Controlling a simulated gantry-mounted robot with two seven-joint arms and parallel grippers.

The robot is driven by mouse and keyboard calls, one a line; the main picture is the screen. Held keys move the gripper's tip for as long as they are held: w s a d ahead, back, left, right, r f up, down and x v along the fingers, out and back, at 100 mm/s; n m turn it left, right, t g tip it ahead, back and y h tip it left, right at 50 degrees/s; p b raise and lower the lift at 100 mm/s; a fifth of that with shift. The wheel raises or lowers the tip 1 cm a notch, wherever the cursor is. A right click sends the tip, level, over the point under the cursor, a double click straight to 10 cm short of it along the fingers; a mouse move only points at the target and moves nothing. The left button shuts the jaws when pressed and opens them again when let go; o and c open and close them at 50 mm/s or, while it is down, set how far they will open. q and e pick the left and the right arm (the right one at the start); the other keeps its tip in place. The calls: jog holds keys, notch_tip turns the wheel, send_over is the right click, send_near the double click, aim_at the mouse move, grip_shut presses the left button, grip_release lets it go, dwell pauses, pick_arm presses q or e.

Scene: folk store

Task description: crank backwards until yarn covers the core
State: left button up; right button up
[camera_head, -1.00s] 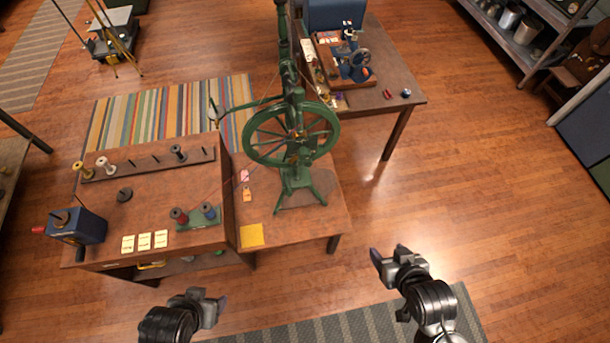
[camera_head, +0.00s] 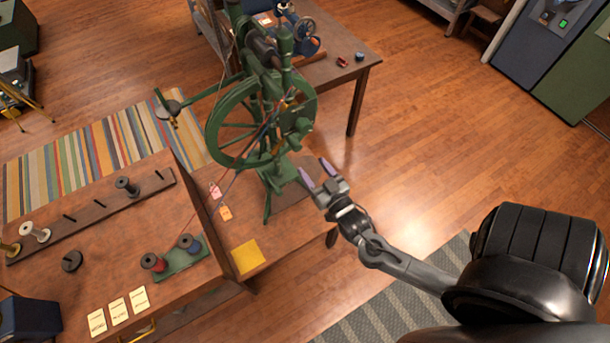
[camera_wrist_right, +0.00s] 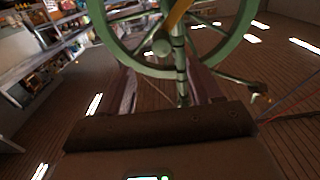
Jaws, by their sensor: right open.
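The green spinning wheel (camera_head: 262,118) stands on the brown table, and its rim and spokes also show in the right wrist view (camera_wrist_right: 118,50). My right gripper (camera_head: 318,174) is open and empty, with purple-tipped fingers pointing up toward the wheel's lower right side. It appears apart from the wheel. A blue box (camera_head: 28,318) is cut off at the lower left; no crank shows on it. Red and blue spools (camera_head: 152,262) stand on a green base, with a thin red thread running toward the wheel. I cannot tell which part is the core. My left gripper is out of view.
A spool rack (camera_head: 88,215) lies on the higher table at left. A yellow pad (camera_head: 246,257), a pink tag (camera_head: 215,191) and an orange tag (camera_head: 225,213) lie near the wheel. A blue machine (camera_head: 300,30) stands on the back table. Open floor lies right of the wheel.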

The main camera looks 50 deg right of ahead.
aim_at(298, 149)
jog(key=b+x, duration=0.5)
jog(key=x, duration=0.5)
jog(key=shift+w+f+b, duration=0.1)
jog(key=shift+w+b, duration=0.2)
jog(key=shift+b, duration=0.05)
jog(key=shift+w+r, duration=0.1)
jog(key=shift+r, duration=0.1)
jog(key=shift+w+d+p, duration=0.1)
jog(key=shift+p, duration=0.35)
jog(key=shift+f, duration=0.1)
jog(key=shift+c, duration=0.3)
jog(key=c, duration=1)
